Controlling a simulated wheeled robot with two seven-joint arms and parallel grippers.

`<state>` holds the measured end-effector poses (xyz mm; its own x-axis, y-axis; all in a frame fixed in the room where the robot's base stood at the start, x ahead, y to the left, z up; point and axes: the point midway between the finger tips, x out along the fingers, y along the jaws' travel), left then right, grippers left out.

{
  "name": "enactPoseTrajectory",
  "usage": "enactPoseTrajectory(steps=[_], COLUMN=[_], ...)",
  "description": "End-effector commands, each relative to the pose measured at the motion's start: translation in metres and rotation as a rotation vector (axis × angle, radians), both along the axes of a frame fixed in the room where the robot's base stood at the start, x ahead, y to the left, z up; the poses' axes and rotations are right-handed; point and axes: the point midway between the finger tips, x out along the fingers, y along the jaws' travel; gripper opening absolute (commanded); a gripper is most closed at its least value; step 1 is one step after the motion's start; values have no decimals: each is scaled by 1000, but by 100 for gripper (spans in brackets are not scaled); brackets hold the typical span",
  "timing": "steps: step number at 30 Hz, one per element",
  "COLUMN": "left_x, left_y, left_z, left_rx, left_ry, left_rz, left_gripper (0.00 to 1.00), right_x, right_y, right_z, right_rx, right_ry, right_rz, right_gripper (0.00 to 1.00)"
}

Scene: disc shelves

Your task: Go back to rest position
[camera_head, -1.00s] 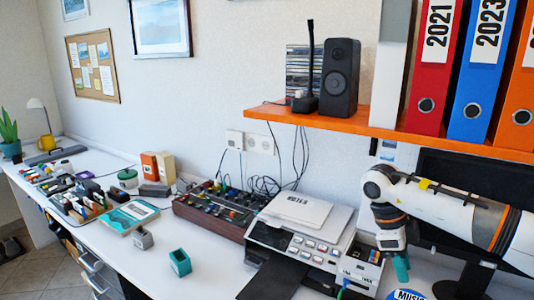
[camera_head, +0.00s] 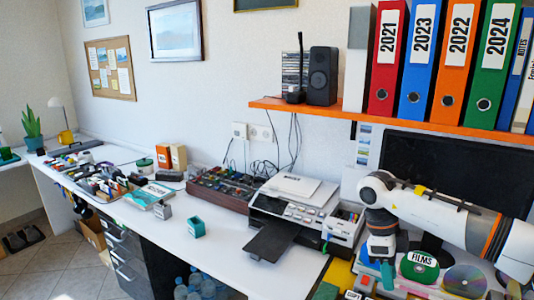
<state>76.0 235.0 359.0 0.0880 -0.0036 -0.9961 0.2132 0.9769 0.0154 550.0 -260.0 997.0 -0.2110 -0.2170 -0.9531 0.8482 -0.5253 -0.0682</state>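My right arm comes in from the right edge, its white and dark wrist bent downward in front of the monitor. My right gripper (camera_head: 388,272) points down at the wrist's end, above the desk's right part and beside the disc labelled FILMS (camera_head: 419,265). Only a small teal part of its fingers shows, so I cannot tell whether it is open or shut. I see nothing held in it. My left gripper is not in view.
An orange shelf (camera_head: 400,127) holds a speaker (camera_head: 322,76) and coloured binders above my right arm. A shiny disc (camera_head: 465,280) lies at lower right. Bottles stand below the desk.

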Motion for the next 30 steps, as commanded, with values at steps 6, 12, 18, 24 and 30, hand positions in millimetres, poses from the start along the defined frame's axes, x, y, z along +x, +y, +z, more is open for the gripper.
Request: enactPoseTrajectory(steps=[6, 12, 18, 24, 30], left_x=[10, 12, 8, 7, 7], left_y=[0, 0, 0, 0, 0], left_z=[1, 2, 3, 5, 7], left_rx=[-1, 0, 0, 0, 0], left_ry=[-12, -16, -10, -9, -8], left_rz=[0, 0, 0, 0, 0], left_gripper=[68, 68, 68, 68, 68], right_x=[0, -2, -3, 20, 30], right_y=[40, 99, 183, 232, 192], right_z=[-34, -74, -118, -167, -279], right_rx=[181, 455, 881, 1317, 1458], right_ry=[29, 79, 178, 305, 378], right_rz=[-30, -123, -403, -1027, -1890], right_gripper=[30, 30, 30, 30, 30])
